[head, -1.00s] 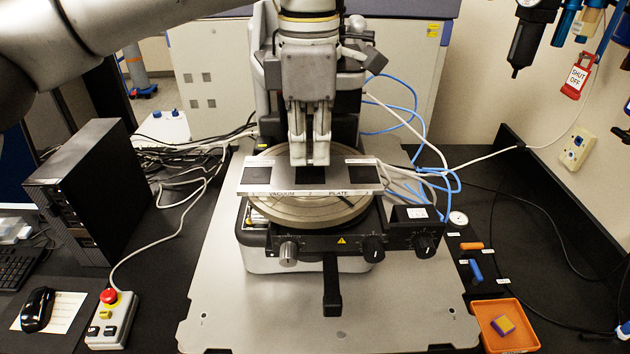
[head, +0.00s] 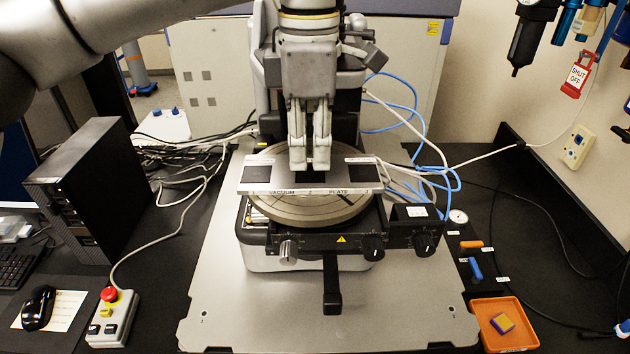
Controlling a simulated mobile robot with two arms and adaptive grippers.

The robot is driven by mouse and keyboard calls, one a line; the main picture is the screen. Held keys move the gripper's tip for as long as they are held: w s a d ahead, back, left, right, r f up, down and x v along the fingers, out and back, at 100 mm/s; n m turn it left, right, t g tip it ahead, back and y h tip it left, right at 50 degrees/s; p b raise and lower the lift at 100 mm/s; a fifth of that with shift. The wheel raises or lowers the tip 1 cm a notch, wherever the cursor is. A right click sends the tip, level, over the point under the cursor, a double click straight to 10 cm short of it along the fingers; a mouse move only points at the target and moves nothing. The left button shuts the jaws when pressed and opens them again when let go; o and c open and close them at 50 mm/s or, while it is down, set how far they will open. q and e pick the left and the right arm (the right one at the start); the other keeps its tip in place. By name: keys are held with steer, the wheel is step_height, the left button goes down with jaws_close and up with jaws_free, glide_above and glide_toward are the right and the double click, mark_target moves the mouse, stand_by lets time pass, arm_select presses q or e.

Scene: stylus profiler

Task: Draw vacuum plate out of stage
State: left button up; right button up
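The vacuum plate (head: 268,186) is a flat silver plate with dark square patches and the printed words "VACUUM" and "PLATE" on its front edge. It lies across the round stage (head: 310,211) of the profiler. My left gripper (head: 311,168) points straight down over the middle of the plate, with its fingertips at or just above a dark patch. Its fingers are close together with a narrow gap. I cannot tell whether they touch the plate or hold anything. My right gripper is not in view.
Knobs (head: 372,246) and a black handle (head: 332,285) sit at the stage front. A control box with a red button (head: 109,296) is at left. An orange tray (head: 505,326) is at right. Blue tubes (head: 447,180) run behind. The base plate (head: 260,310) in front is mostly clear.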

arm_select(q)
step_height(320, 180, up, 5)
steer(key=p, duration=0.3)
steer(key=shift+f+p, duration=0.1)
steer(key=shift+p, duration=0.25)
step_height(320, 180, up, 12)
glide_above(311, 183)
steer(key=shift+s, duration=0.15)
